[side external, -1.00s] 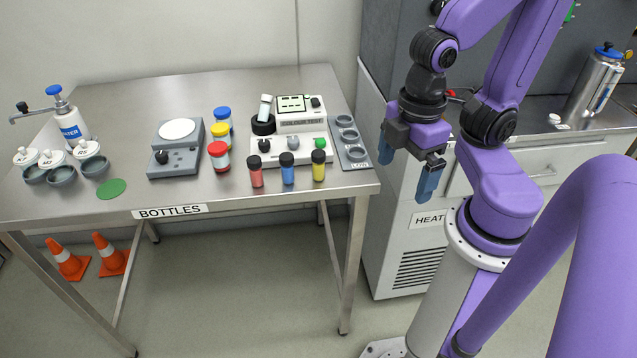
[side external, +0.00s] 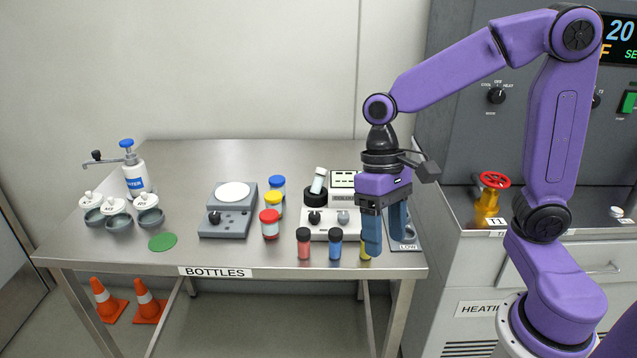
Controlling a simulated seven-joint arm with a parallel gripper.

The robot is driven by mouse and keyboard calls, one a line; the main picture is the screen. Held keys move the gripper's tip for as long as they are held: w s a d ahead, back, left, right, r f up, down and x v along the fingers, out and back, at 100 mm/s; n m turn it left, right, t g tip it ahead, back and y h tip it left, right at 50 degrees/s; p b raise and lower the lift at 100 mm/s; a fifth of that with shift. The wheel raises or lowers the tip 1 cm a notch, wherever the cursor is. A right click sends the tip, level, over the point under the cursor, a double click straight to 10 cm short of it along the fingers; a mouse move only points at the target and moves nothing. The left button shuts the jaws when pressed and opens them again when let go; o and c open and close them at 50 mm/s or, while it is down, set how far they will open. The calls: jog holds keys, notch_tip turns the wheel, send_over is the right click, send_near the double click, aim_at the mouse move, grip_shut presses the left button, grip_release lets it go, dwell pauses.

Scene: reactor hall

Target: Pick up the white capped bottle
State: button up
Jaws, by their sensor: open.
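A small pale bottle with a white cap (side external: 318,182) stands in a black round holder (side external: 315,197), leaning slightly to the right. It is left of the white tester's screen, towards the back right of the steel table (side external: 330,158). My gripper (side external: 384,246) points down with its two blue fingers apart and nothing seen between them. It is to the right of the bottle in the picture, over the table's right end. It partly hides the tester and the yellow vial (side external: 365,250).
Red (side external: 303,246) and blue (side external: 335,246) black-capped vials stand in front of the tester. Coloured-lid jars (side external: 270,226), a grey scale (side external: 226,224) and a water bottle (side external: 134,180) are further left. The table's back middle is clear.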

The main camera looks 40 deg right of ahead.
jog(key=w+d+m+y, duration=0.2)
jog(key=w+m+y, duration=0.2)
jog(key=w+m, duration=0.75)
jog(key=w+d+f+m+t+y, duration=0.1)
jog(key=w+d+m+y, duration=0.1)
jog(key=w+d, duration=0.3)
jog(key=w+d+f+m+t+y, duration=0.1)
jog(key=w+d+m+y, duration=0.1)
jog(key=w+d+m, duration=0.3)
jog(key=w+d+f+m+t+y, duration=0.1)
jog(key=w+d+m, duration=0.3)
jog(key=w, duration=0.3)
jog(key=shift+d+y, duration=0.4)
jog(key=shift+d, duration=0.3)
jog(key=w+d+f+m+t+y, duration=0.2)
jog(key=d+m+t, duration=0.35)
jog(key=d, duration=0.75)
jog(key=m+g, duration=0.1)
send_near(318, 182)
jog(key=w+r, duration=0.1)
jog(key=w, duration=0.2)
jog(key=shift+x, duration=2.5)
jog(key=shift+s, duration=0.1)
grip_shut()
jog(key=shift+r, duration=0.1)
